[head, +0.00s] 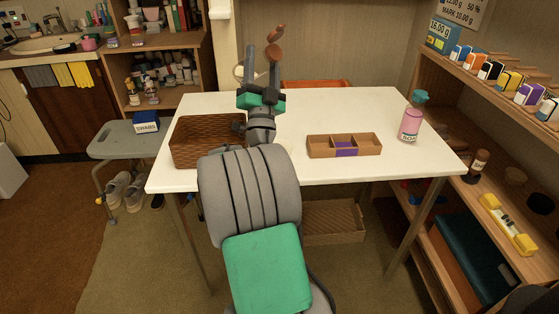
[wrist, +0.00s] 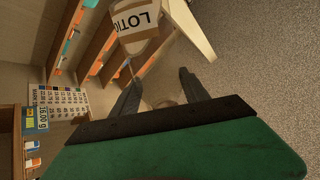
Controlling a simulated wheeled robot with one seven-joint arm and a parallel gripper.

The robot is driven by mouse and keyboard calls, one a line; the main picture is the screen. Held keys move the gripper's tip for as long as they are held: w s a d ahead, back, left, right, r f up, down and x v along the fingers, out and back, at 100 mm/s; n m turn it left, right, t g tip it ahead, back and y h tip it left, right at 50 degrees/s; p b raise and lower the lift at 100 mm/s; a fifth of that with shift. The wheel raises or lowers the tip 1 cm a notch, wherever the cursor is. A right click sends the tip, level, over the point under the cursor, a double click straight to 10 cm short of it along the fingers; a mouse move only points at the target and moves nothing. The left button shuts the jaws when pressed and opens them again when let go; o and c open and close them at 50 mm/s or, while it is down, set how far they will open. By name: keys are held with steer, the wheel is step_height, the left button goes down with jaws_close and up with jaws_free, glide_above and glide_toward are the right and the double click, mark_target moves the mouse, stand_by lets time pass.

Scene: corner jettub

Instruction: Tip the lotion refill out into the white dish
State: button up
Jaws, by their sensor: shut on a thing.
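My gripper (head: 262,65) is raised above the back part of the white table, with its fingers pointing up and away. It is shut on the lotion refill (head: 275,34), which shows as brown rounded parts at the fingertips. In the wrist view, a pale label reading "LOTIO" (wrist: 138,16) shows beyond my fingers (wrist: 160,92); the refill looks tilted, but I cannot tell its exact lean or what is in it. A pale curved rim shows left of my fingers.
A shelf unit (head: 470,85) borders the right. A grey stool (head: 122,140) stands left. The table's back right is clear.

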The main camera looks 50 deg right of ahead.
step_height(320, 180, down, 2)
steer(key=m+g+h+b, duration=0.1)
steer(key=m+h+b, duration=0.1)
steer(key=b, duration=0.5)
steer(key=shift+w+f+m+g, duration=0.1)
steer(key=shift+m+g, duration=0.3)
steer(key=shift+m, duration=0.1)
step_height(320, 180, up, 2)
steer(key=shift+r+m+g+h+p, duration=0.2)
steer(key=shift+m+g+h+p, duration=0.2)
steer(key=shift+h, duration=0.1)
steer(key=shift+w+r+b, duration=0.1)
steer(key=shift+b, duration=0.25)
